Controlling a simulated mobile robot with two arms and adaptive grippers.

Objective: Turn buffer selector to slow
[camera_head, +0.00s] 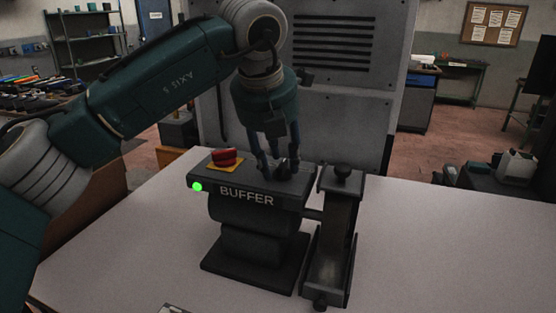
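The buffer unit (250,197) is a dark machine on the table, with "BUFFER" lettered on its front edge. A small dark selector knob (284,168) sits on the right part of its top. My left gripper (277,163) points down over the top with its fingers apart. One finger comes down left of the knob and another stands close by its right side. I cannot tell if they touch it. The knob's pointer and any slow marking are too dark and small to read. My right gripper is not in view.
A red button (225,157) on a yellow plate is left of my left gripper. A green light (197,187) shows at the unit's front left corner. A dark upright-knobbed fixture (331,240) stands close on the right. The pale table (430,250) is clear further right.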

